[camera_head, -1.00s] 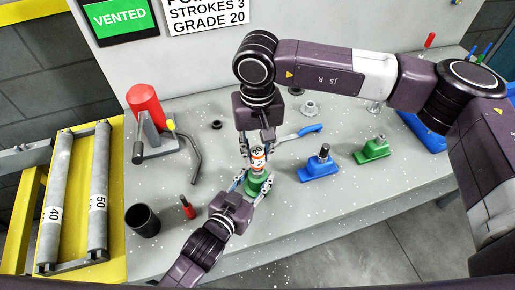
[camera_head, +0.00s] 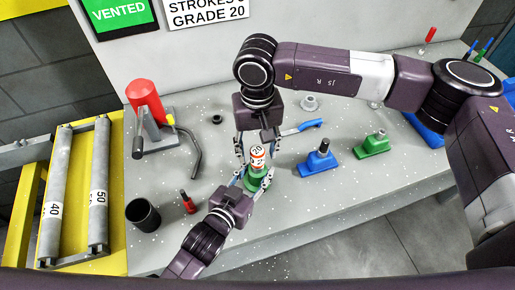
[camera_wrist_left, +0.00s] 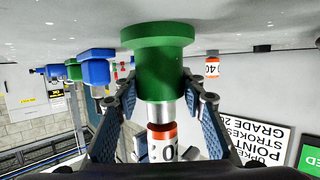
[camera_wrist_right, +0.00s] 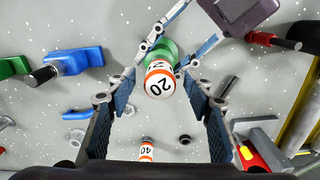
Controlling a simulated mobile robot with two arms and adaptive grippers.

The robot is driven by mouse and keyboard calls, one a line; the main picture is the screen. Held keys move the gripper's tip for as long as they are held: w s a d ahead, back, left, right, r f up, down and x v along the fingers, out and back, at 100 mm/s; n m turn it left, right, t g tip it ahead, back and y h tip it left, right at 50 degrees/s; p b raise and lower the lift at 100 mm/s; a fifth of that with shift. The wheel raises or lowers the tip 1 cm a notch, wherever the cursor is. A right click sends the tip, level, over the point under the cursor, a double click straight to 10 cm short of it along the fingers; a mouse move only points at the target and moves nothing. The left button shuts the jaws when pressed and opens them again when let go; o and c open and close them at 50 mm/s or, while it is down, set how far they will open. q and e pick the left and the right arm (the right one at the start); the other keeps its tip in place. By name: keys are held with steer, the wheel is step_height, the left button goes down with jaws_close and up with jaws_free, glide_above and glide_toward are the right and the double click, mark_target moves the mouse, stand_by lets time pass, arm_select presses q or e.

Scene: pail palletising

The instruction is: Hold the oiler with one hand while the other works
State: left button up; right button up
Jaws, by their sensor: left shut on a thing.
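A green oiler (camera_head: 256,180) stands upright on the grey bench, with a silver neck (camera_wrist_left: 162,112) and a white-and-orange cap marked 20 (camera_head: 257,152) at its top. My left gripper (camera_head: 256,180) is shut around its green body; in the left wrist view the two fingers (camera_wrist_left: 160,90) flank it. My right gripper (camera_head: 257,150) comes from above, fingers spread apart on either side of the cap. In the right wrist view the cap (camera_wrist_right: 160,80) shows between and beyond its open fingers (camera_wrist_right: 163,100). Whether a fingertip touches the cap, I cannot tell.
A blue-handled tool (camera_head: 303,127) lies behind. A red cylinder on a stand (camera_head: 143,97), a dark cup (camera_head: 143,218) and a red-handled tool (camera_head: 188,203) are left. A piece marked 40 (camera_wrist_right: 147,150) stands nearby.

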mark_target(257, 150)
step_height(257, 150, up, 12)
stand_by(0.6)
steer(key=shift+f, duration=0.1)
steer(key=shift+c, duration=0.6)
